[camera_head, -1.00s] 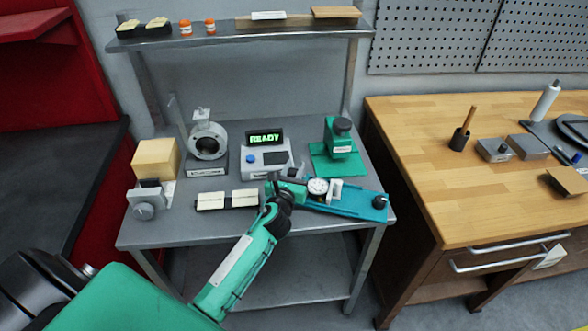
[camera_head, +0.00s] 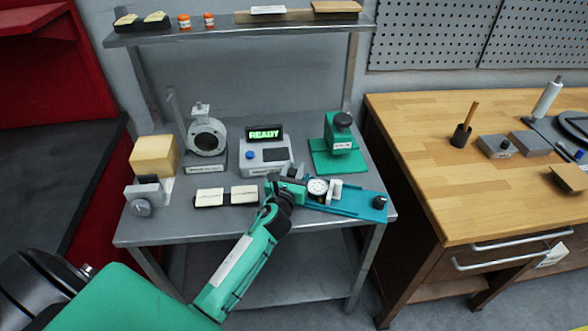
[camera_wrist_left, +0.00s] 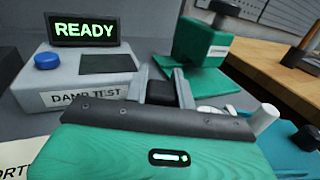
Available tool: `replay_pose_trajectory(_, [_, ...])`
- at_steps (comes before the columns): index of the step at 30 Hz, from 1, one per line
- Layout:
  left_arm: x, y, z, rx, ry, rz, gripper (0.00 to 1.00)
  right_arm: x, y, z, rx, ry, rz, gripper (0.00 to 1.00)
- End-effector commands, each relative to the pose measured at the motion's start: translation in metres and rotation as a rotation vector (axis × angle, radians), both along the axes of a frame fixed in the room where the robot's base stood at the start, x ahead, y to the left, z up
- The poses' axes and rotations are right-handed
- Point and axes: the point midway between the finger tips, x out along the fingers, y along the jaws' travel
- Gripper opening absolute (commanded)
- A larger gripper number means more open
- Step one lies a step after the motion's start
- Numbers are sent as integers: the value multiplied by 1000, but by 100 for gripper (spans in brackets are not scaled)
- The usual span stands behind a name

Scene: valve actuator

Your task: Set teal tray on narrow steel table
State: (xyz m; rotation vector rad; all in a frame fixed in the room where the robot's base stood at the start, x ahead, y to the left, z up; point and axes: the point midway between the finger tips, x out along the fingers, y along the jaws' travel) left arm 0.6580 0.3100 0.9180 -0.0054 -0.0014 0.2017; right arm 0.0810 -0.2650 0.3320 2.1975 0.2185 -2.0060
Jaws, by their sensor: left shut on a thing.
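The teal tray (camera_head: 352,203) lies at the front right of the steel table (camera_head: 180,230). It carries a round white dial gauge (camera_head: 317,187) and white pieces, and has a black knob at its right end. My left gripper (camera_head: 285,184) is at the tray's left end, shut on it. In the left wrist view the gripper (camera_wrist_left: 163,88) has its two grey fingers either side of a black block. Part of the tray (camera_wrist_left: 290,132) shows at right there. I cannot tell whether the tray's underside touches the tabletop. My right gripper is not in view.
A tester reading READY (camera_head: 265,155) and a green fixture (camera_head: 337,145) stand behind the tray. A wooden bench (camera_head: 430,150) stands at right.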

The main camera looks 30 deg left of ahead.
Motion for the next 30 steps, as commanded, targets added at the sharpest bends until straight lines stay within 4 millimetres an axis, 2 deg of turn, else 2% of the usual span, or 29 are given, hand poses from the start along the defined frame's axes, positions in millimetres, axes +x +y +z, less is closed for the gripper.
replay_pose_trajectory(4, [0, 0, -2, -2, -2, -1, 0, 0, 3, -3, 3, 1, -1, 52])
replay_pose_trajectory(5, [0, 0, -2, -2, -2, -1, 27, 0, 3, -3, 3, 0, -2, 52])
replay_pose_trajectory(8, [0, 0, -2, -2, -2, -1, 47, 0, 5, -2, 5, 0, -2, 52])
replay_pose_trajectory(9, [0, 0, -2, -2, -2, -1, 51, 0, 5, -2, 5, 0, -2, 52])
replay_pose_trajectory(20, [-5, -1, -5, 1, 2, 0, 51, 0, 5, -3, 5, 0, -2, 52])
replay_pose_trajectory(23, [-15, -3, -5, 2, 1, -1, 51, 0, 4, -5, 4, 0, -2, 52])
replay_pose_trajectory(30, [-60, -12, -5, 0, 1, -2, 51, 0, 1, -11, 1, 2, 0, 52])
